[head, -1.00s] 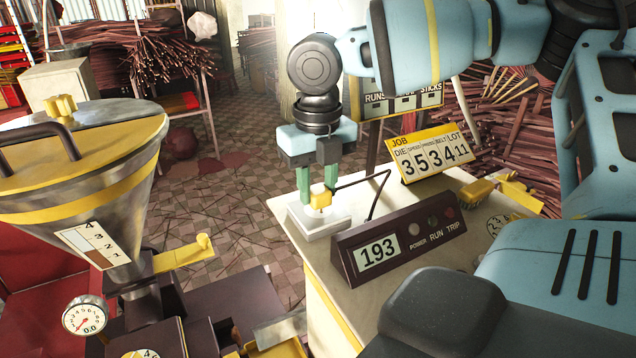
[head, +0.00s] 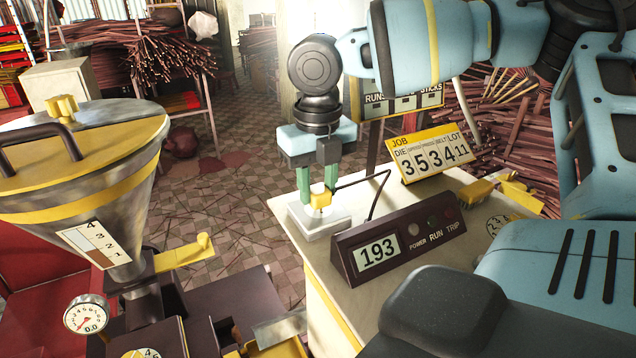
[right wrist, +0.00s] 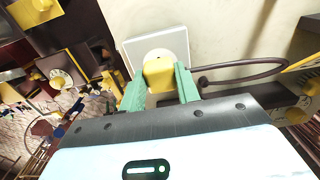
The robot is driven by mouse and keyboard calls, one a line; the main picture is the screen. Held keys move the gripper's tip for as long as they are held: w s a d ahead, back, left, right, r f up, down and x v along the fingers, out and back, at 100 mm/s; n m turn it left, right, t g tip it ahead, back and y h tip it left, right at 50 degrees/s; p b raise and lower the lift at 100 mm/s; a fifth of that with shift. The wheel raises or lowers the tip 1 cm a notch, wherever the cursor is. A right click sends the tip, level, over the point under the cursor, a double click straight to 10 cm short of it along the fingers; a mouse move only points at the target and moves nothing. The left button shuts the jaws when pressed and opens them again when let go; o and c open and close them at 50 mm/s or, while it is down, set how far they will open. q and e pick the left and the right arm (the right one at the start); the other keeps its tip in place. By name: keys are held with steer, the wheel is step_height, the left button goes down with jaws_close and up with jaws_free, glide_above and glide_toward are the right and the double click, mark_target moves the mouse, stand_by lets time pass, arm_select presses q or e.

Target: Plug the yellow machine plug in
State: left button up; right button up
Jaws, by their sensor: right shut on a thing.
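The yellow plug (head: 319,196) is between the green fingers of my right gripper (head: 317,190), which is shut on it. The plug is over a pale square socket block (head: 322,226) at the left end of the cream bench top. The right wrist view shows the plug (right wrist: 158,73) between the fingers, against the pale square block (right wrist: 139,50). I cannot tell whether the plug is seated or just above the block. A dark cable (head: 362,180) runs from the plug towards the dark display box (head: 385,250). My left gripper is not in view.
The display box reads 193, with POWER, RUN and TRIP marks. A yellow JOB board (head: 433,153) stands behind it on the bench (head: 325,268). A metal hopper (head: 85,185) with a yellow lid stands at left. Tiled floor (head: 235,220) lies between.

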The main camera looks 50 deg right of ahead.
steer(key=shift+f, duration=0.65)
steer(key=o, duration=1.1)
steer(key=shift+c, duration=0.2)
steer(key=shift+r, duration=0.1)
step_height(320, 180, up, 8)
steer(key=shift+f, duration=0.15)
